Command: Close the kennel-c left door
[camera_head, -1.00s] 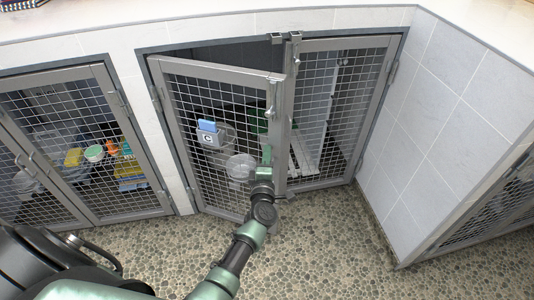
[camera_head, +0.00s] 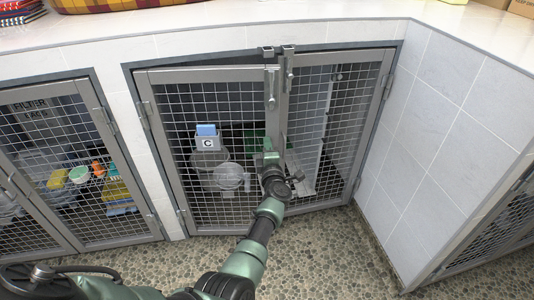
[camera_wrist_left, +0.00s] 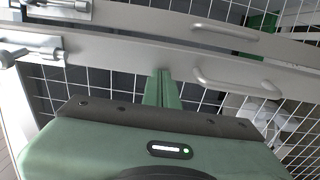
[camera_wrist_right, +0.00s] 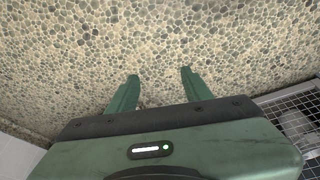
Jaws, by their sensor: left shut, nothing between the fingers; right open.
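The kennel-c left door (camera_head: 187,152), a grey mesh door with a tag marked C (camera_head: 208,142), is hinged at its left and stands nearly flush with the frame. A narrow gap shows along its top. The kennel's right door (camera_head: 335,128) looks shut. My left gripper (camera_head: 270,158) is shut and empty, with its fingertips at the left door's free edge; the left wrist view shows the fingers (camera_wrist_left: 163,88) against the grey door bar, beside a pull handle (camera_wrist_left: 235,80). My right gripper (camera_wrist_right: 158,82) is open and empty above the pebbled floor.
Another mesh kennel (camera_head: 75,165) with coloured items inside stands at the left. A white tiled wall (camera_head: 420,150) juts out at the right. A pale counter (camera_head: 200,32) runs above. Pebbled floor (camera_head: 330,250) lies clear in front.

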